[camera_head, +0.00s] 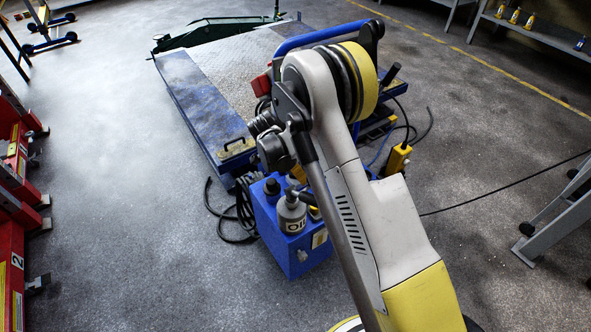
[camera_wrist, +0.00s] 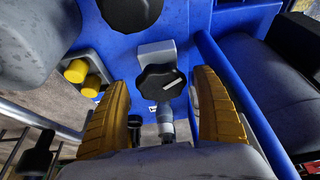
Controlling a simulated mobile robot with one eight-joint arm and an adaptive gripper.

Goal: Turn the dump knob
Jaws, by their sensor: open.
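In the wrist view a black lobed knob (camera_wrist: 160,83) with a white pointer line sits in front of a light grey block on a blue panel (camera_wrist: 199,15). The pointer line slants up to the right. My gripper (camera_wrist: 162,92) is open, with one yellow finger on each side of the knob. Gaps show between the knob and both fingers, so it is not gripped. A second black knob (camera_wrist: 130,10) is cut off by the top edge. I cannot tell any label on either knob.
Two yellow caps (camera_wrist: 84,76) and a blue bar (camera_wrist: 228,92) flank the fingers. In the head view a blue tank (camera_head: 283,245) with an oil bottle (camera_head: 291,214) stands beside the low lift platform (camera_head: 190,85).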

